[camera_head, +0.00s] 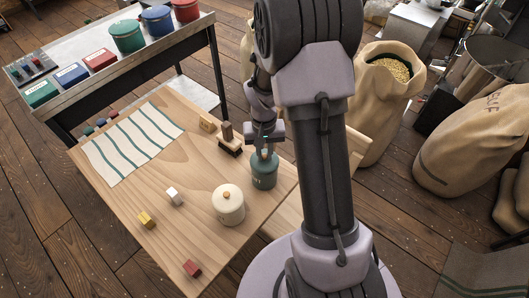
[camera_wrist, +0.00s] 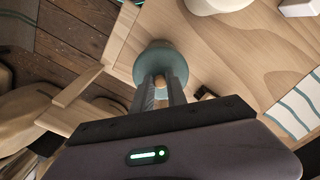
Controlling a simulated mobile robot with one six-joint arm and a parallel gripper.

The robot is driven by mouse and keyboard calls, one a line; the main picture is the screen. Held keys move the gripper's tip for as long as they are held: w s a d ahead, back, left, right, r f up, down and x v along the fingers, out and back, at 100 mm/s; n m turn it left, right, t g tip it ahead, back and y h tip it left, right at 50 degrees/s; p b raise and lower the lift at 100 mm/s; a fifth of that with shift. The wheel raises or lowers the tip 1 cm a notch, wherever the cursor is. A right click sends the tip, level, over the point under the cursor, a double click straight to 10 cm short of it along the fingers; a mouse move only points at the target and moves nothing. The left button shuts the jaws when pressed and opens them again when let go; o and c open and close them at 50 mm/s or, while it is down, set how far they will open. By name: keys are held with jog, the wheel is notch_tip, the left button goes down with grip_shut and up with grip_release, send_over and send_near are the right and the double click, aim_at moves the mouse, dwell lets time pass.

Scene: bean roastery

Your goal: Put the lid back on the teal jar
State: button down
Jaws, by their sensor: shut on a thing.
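The teal jar (camera_head: 264,176) stands upright near the right edge of the wooden table. My gripper (camera_head: 264,152) is right above it, pointing down. In the wrist view my gripper (camera_wrist: 161,84) is shut on the light wooden knob of the teal lid (camera_wrist: 150,62). The lid is level over the jar's mouth and hides it. I cannot tell whether the lid rests on the rim or hangs just above it.
A cream jar (camera_head: 229,206) with an orange knob stands close to the teal jar. A dark-based wooden stamp (camera_head: 230,144) is just behind.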

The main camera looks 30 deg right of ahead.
jog(key=shift+f, duration=0.15)
dwell(0.5)
jog(key=c, duration=0.8)
grip_release()
jog(key=shift+o, duration=0.2)
jog(key=shift+r+p, duration=2.55)
jog(key=shift+r, duration=1)
jog(key=shift+c, duration=0.3)
grip_shut()
